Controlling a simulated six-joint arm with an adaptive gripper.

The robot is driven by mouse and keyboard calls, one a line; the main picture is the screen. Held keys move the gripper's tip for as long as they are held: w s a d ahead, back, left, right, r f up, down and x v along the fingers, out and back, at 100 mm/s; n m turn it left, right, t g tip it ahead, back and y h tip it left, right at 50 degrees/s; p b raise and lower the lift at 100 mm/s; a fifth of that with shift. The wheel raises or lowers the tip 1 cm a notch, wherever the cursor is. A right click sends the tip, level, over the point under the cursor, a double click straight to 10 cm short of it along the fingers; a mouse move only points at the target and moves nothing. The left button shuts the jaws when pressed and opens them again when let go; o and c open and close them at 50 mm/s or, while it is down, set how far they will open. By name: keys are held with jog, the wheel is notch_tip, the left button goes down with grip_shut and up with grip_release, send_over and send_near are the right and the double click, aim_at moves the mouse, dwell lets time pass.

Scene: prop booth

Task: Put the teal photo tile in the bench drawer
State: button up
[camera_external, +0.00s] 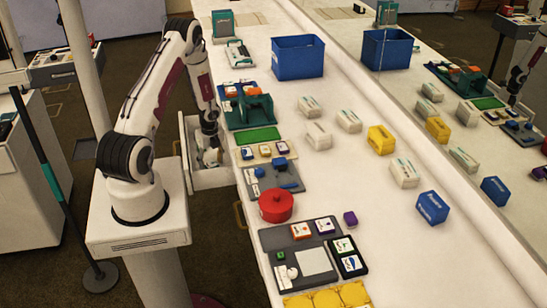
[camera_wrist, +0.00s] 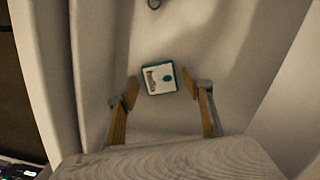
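The bench drawer (camera_external: 212,182) is pulled open at the left side of the bench, and my gripper (camera_external: 210,153) points down into it. In the wrist view, the teal photo tile (camera_wrist: 159,78), with a white printed face and teal edges, lies inside the pale drawer (camera_wrist: 225,35). My gripper also shows in the wrist view (camera_wrist: 164,92). Its fingers are spread on either side of the tile's near end, with gaps to both, so it is open and empty. In the external view the tile is too small to make out clearly beside the fingers.
The drawer walls stand close around my gripper. On the bench beside it are a green mat (camera_external: 257,135), a grey tray with blue parts (camera_external: 275,182), a red pot (camera_external: 276,205) and a blue bin (camera_external: 298,57). A mirror on the right repeats the bench things.

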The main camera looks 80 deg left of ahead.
jog(key=shift+r, duration=0.15)
dwell(0.3)
notch_tip(320, 180, up, 12)
jog(key=d, duration=0.1)
jog(key=shift+w+d, duration=0.35)
dwell(0.5)
dwell(0.5)
dwell(0.3)
